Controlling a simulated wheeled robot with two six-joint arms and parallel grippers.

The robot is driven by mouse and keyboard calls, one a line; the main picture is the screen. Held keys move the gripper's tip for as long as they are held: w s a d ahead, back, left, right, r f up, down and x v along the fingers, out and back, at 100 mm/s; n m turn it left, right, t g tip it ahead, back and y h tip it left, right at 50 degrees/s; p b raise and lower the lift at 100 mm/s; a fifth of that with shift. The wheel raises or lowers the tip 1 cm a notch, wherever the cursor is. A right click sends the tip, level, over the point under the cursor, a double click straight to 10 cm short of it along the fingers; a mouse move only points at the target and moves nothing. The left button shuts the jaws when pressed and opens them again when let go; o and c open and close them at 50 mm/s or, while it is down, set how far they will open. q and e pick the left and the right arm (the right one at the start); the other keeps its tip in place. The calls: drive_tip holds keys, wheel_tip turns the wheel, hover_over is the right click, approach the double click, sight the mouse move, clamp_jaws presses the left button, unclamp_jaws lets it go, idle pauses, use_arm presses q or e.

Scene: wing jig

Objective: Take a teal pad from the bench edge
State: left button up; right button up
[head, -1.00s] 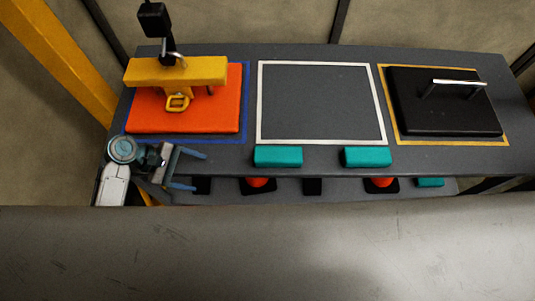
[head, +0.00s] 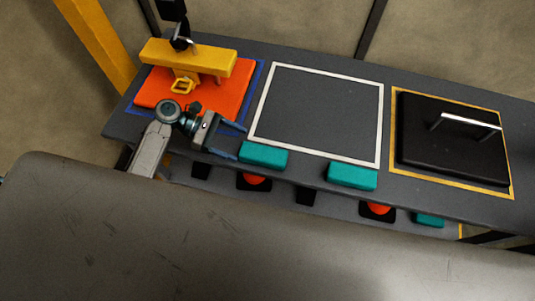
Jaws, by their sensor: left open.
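Two teal pads lie on the front edge of the dark bench (head: 200,52): a left pad (head: 263,154) and a right pad (head: 352,175). Both sit along the front side of the white square outline. My left gripper (head: 237,142) is open and empty, with its blue-grey fingers pointing right. Its fingertips are close to the left end of the left pad; I cannot tell if they touch it. A third teal piece (head: 430,220) shows on the lower shelf. My right gripper is out of view.
An orange plate (head: 221,98) with a yellow bar (head: 190,57) hooked above it is behind my left gripper. A black plate (head: 445,150) with a metal handle lies at right. The white-outlined square (head: 320,108) is empty. A grey surface (head: 200,240) fills the foreground.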

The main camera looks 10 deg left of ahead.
sight(249, 150)
use_arm(q)
drive_tip(key=shift+x, duration=0.85)
drive_tip(key=p+x, duration=0.1)
drive_tip(key=x, duration=0.4)
drive_tip(key=shift+s+d+p, duration=0.1)
drive_tip(key=shift+s+p, duration=0.1)
drive_tip(key=shift+p, duration=0.15)
drive_tip(key=shift+d+f, duration=0.1)
drive_tip(key=shift+d, duration=0.05)
drive_tip(key=c, duration=0.9)
drive_tip(key=shift+c, duration=0.7)
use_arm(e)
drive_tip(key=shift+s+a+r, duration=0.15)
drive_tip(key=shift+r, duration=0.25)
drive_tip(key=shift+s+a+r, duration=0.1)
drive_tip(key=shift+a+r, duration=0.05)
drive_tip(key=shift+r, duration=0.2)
